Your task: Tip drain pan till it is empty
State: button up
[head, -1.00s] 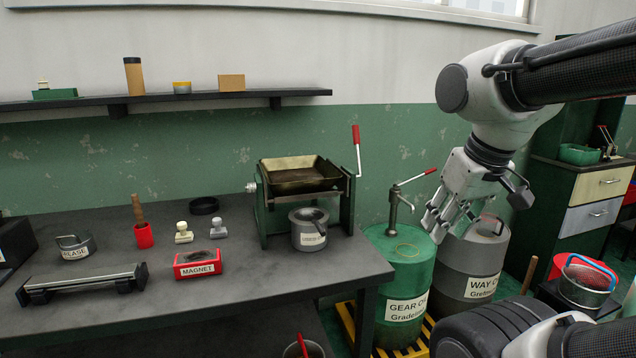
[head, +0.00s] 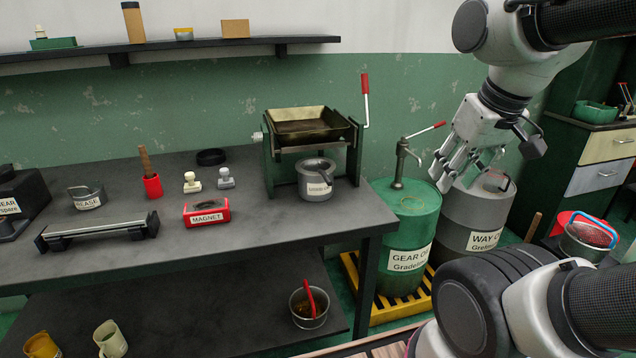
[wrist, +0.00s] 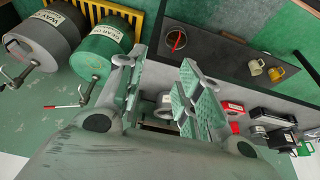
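The drain pan (head: 306,128) is a brassy, dark-stained rectangular tray, level in a green stand (head: 269,172) on the bench. A lever with a red grip (head: 365,84) stands upright at the stand's right side. A grey labelled pot (head: 317,183) stands under the pan's front. My gripper (head: 441,180) hangs in the air to the right of the pan, above the drums, touching nothing. In the wrist view its fingers (wrist: 155,95) are spread apart with nothing between them. The pan is mostly hidden there by the fingers.
A green gear oil drum (head: 411,225) with a hand pump (head: 403,160) and a grey way oil drum (head: 478,222) stand right of the bench. A red magnet box (head: 206,212) lies on the bench. A shelf (head: 170,48) runs along the wall.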

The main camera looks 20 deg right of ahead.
jog(key=w+d+f+m+h, duration=0.1)
jog(key=w+d+f, duration=0.35)
jog(key=w, duration=0.25)
jog(key=w+d+f+h, duration=0.1)
jog(key=w+d+f, duration=0.35)
jog(key=w, duration=0.25)
jog(key=n+t+y, duration=0.2)
jog(key=t+y, duration=0.3)
jog(key=t, duration=0.8)
send_near(367, 83)
jog(key=w, duration=0.6)
jog(key=w+a, duration=0.1)
jog(key=w, duration=0.1)
jog(key=w+a, duration=0.1)
jog(key=w, duration=0.2)
jog(key=shift+f, duration=0.2)
jog(key=shift+c, duration=0.5)
